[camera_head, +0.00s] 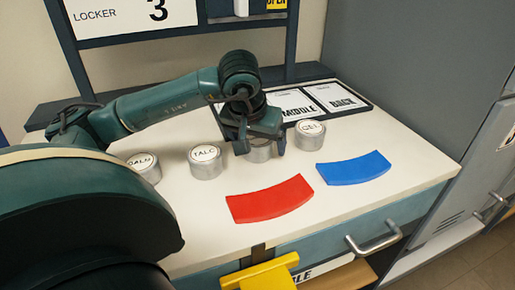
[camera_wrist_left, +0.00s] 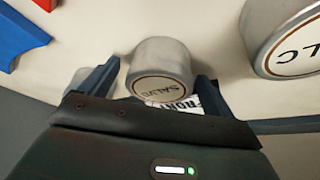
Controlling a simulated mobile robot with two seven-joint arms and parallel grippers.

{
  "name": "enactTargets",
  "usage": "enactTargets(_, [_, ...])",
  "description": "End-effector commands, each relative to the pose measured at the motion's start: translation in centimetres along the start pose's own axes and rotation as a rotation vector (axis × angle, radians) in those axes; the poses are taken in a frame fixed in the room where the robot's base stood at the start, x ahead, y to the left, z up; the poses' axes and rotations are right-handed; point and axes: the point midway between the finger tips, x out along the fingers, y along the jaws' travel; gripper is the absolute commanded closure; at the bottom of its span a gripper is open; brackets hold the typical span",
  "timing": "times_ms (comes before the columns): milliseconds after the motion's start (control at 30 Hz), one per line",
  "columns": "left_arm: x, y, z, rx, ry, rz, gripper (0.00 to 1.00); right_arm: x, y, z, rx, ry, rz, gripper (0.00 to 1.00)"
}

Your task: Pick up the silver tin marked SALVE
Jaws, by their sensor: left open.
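The silver tin marked SALVE (camera_wrist_left: 160,64) stands on the white worktop, its lettered lid showing in the left wrist view. In the head view its silver side (camera_head: 261,155) shows below my left gripper (camera_head: 261,140), which hides its lid. My left gripper is open, and in the left wrist view its fingers (camera_wrist_left: 152,88) are on either side of the tin. I cannot tell whether they touch it. My right gripper is not in view.
Similar silver tins stand close by: TALC (camera_head: 205,162) and BALM (camera_head: 144,167) to the left, GEL (camera_head: 310,135) to the right. A red curved piece (camera_head: 270,199) and a blue one (camera_head: 353,168) lie in front. Panels marked MIDDLE (camera_head: 296,103) and BACK (camera_head: 337,97) lie behind.

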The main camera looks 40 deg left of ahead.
Motion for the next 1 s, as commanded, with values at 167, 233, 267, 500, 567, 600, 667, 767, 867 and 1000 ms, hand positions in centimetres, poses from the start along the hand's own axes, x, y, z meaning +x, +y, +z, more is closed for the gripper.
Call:
enactTargets(167, [0.44, 0.02, 0.01, 0.001, -0.001, 0.001, 0.11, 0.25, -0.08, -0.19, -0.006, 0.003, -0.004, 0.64])
enactTargets(233, [0.42, 0.03, 0.0, 0.001, -0.001, 0.001, 0.11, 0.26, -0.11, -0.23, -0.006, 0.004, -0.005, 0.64])
enactTargets(267, [0.41, 0.03, 0.01, 0.001, -0.001, 0.001, 0.11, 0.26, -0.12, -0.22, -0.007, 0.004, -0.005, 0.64])
enactTargets(500, [0.39, 0.03, 0.01, 0.001, 0.0, 0.001, 0.3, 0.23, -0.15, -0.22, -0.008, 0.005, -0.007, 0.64])
enactTargets(567, [0.38, 0.03, 0.0, 0.001, 0.0, 0.001, 0.35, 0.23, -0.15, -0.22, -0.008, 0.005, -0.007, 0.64])
enactTargets(600, [0.38, 0.03, 0.0, 0.001, 0.0, 0.001, 0.38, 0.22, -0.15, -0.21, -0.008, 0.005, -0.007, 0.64])
enactTargets(667, [0.38, 0.03, 0.0, 0.001, 0.0, 0.001, 0.43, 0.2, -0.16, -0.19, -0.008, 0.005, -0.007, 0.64])
enactTargets(767, [0.37, 0.03, 0.0, 0.001, 0.0, 0.001, 0.51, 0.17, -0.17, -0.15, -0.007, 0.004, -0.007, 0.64])
enactTargets(867, [0.37, 0.03, 0.0, 0.001, 0.0, 0.001, 0.6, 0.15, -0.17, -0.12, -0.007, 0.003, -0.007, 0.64])
enactTargets(1000, [0.33, 0.03, -0.04, 0.0, 0.001, 0.001, 0.64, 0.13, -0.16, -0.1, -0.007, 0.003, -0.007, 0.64])
